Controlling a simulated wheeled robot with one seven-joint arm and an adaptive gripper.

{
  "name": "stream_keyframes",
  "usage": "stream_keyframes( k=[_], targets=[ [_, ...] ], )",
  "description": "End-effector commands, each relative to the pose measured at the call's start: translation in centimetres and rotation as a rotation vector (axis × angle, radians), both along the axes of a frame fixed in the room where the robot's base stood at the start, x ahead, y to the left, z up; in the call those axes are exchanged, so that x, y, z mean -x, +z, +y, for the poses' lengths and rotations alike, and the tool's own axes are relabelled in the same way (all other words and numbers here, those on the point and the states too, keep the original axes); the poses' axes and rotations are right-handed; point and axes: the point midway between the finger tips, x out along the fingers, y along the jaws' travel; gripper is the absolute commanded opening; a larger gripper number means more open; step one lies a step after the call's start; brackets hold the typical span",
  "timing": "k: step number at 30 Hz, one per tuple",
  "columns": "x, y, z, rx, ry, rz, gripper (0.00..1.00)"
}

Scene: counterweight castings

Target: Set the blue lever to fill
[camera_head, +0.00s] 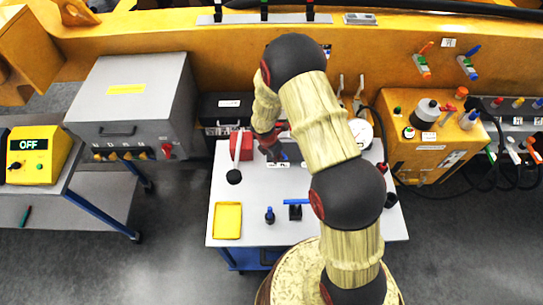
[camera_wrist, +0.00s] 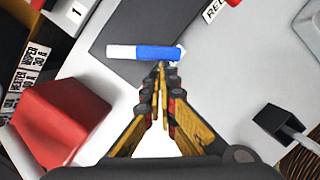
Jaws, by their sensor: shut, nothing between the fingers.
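My gripper (camera_wrist: 161,68) is shut and empty, with its fingertips right by a blue-and-white bar (camera_wrist: 160,52) on a dark grey plate. Whether they touch it I cannot tell. The bar may be a lever handle, but no "fill" mark is readable beside it. In the head view my gripper (camera_head: 276,151) is low over the back of the white table, partly hidden by my arm, with a bit of blue at its tip. Other blue-handled levers show: one (camera_head: 472,51) on the yellow beam and one (camera_head: 474,114) on the yellow box at right.
The white table (camera_head: 240,190) holds a red block (camera_head: 241,146), a yellow tray (camera_head: 227,220), a blue bar (camera_head: 297,201) and small dark items. A grey cabinet (camera_head: 130,90) stands left. A yellow box (camera_head: 400,150) with bottles and cables stands right. Grey floor is clear at front left.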

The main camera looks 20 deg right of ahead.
Motion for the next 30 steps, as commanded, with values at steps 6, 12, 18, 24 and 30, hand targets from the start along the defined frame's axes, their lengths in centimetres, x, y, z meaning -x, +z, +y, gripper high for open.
stream_keyframes(
  k=[6, 12, 18, 24, 30],
  targets=[
    [0.3, 0.2, -1.6, -0.001, 0.201, 0.0, 0.0],
    [0.2, 0.2, -2.9, 0.0, 0.383, 0.0, 0.0],
    [-0.1, 0.1, -3.9, 0.0, 0.472, 0.001, 0.0],
    [-0.4, 0.1, -4.6, 0.0, 0.47, 0.0, 0.0],
    [-0.6, 0.0, -5.0, 0.0, 0.469, 0.0, 0.0]
  ],
)
